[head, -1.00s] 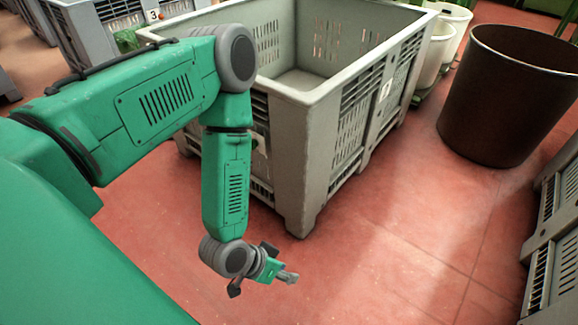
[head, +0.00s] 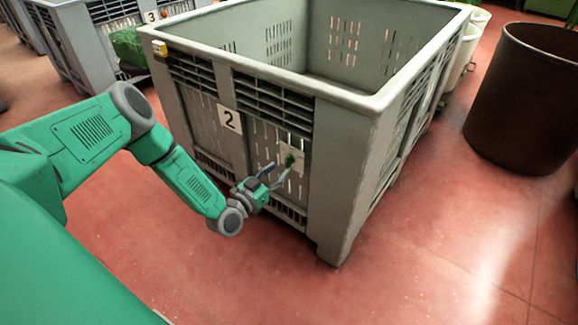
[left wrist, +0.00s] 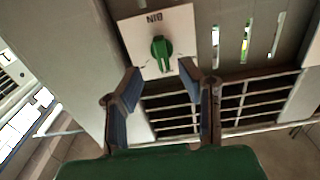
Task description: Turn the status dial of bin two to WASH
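Bin two (head: 345,175) is a large grey slatted crate, with a white number 2 plate (head: 229,119) on its front. The status dial is a green knob (head: 290,160) on a small white plate to the right of the number. In the left wrist view the green dial (left wrist: 161,52) sits on its white plate (left wrist: 184,22), just beyond my fingertips. My left gripper (head: 279,174) is open, its two fingers pointing at the dial from below left. In the left wrist view the fingers (left wrist: 161,77) are apart, with nothing between them. The plate's lettering is too small to read fully. My right gripper is not in view.
A dark brown barrel (head: 522,98) stands at right. The red floor (head: 440,240) in front is clear.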

